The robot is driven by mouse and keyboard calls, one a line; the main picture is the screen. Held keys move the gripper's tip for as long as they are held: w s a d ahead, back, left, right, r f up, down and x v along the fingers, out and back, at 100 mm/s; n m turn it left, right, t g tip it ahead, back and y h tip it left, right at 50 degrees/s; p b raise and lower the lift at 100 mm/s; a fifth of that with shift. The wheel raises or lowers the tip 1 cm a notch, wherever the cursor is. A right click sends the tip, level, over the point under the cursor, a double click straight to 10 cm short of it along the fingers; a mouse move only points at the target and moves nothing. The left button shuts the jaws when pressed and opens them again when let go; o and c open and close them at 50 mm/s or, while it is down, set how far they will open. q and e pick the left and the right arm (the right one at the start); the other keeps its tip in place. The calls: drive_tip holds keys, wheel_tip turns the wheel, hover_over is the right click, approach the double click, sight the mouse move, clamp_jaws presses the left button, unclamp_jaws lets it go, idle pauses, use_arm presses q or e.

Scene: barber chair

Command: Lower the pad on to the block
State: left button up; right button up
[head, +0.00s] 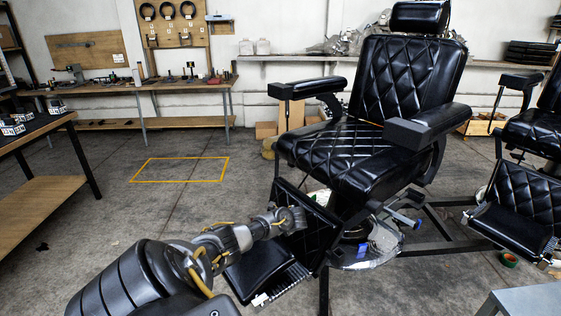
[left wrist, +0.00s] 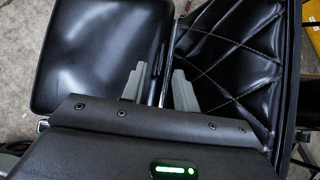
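The black barber chair (head: 350,150) has a quilted leg panel (head: 308,225) below its seat and a smooth black foot pad (head: 250,272) low in front. My left gripper (head: 296,220) is in front of the leg panel, above the foot pad. In the left wrist view the smooth pad (left wrist: 98,50) lies left and the quilted panel (left wrist: 235,60) right. My left gripper's two grey fingers (left wrist: 160,90) are apart there, over the pad's edge and the panel; I cannot tell whether they touch either. I cannot make out which part is the block. My right gripper is not in view.
A second black chair (head: 535,140) stands at the right. A dark metal frame (head: 450,246) runs along the floor between the chairs. A grey surface (head: 530,302) is at the lower right. Workbenches (head: 130,88) line the left and back. The floor around the yellow outline (head: 180,181) is clear.

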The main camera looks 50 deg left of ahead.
use_arm(q)
drive_tip(key=v, duration=0.4)
drive_tip(key=shift+s+p, duration=0.1)
drive_tip(key=shift+p, duration=0.2)
drive_tip(key=shift+d, duration=0.1)
